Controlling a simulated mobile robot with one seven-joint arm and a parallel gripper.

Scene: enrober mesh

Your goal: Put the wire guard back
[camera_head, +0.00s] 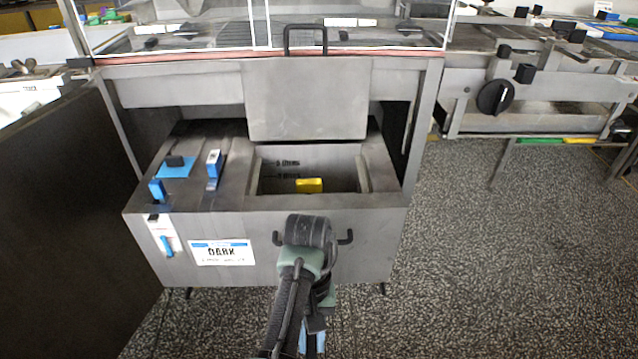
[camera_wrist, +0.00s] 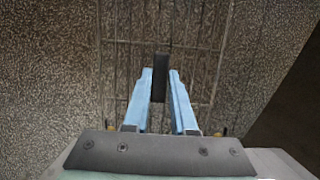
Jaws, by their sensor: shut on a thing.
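My gripper (camera_wrist: 160,88) shows in the wrist view with its two blue fingers shut on a dark upright tab. The tab belongs to the wire guard (camera_wrist: 161,63), whose thin bars spread beyond the fingers, with the speckled floor showing through. In the head view my gripper (camera_head: 313,341) hangs low in front of the grey tank (camera_head: 345,243); my arm mostly hides it, and I cannot make out the guard there. The tank's top has a rectangular opening with marks on its inner wall and a yellow thing (camera_head: 309,185) inside. The guard is apart from this opening.
A grey panel (camera_head: 306,100) with a black handle stands upright behind the opening. Blue fittings (camera_head: 213,168) sit on the tank's left top. A dark wall (camera_head: 60,210) stands left; floor is clear at right.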

